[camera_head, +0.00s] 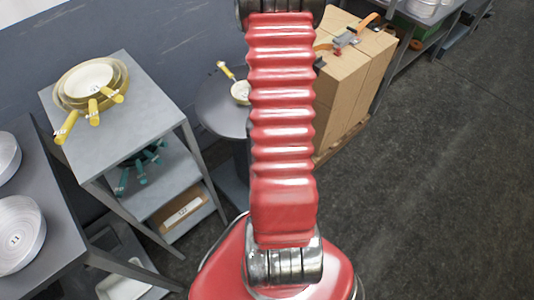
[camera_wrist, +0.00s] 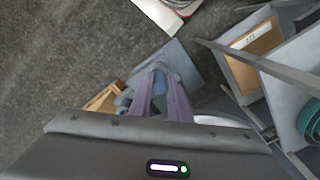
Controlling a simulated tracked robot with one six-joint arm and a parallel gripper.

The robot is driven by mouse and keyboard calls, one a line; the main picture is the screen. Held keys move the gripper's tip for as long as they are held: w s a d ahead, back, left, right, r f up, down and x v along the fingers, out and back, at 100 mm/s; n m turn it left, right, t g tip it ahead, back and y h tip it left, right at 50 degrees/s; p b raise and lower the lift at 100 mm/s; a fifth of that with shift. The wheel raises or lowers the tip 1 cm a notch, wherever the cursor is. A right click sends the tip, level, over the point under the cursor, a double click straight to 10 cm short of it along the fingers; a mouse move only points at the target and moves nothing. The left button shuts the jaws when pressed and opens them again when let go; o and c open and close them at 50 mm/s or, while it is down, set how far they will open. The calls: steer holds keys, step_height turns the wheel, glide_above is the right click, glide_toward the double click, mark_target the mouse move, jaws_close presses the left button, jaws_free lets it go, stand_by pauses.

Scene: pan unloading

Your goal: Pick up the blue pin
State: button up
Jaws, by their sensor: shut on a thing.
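In the wrist view my gripper (camera_wrist: 160,88) shows as two purple-grey fingers, close together at the tips. They are shut on a small blue piece, the blue pin (camera_wrist: 160,86), seen between them. Its lower part and exact shape are hidden by the fingers. In the head view my red arm fills the middle, and my gripper and the pin do not show there.
A grey shelf rack (camera_head: 96,150) with yellow-handled pans (camera_head: 90,76) stands at the left. A round table (camera_head: 222,112) holds a small pan (camera_head: 240,91). Open dark floor lies at the right.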

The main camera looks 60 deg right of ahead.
jaws_close()
steer(key=shift+r, duration=5.05)
steer(key=shift+w, duration=0.1)
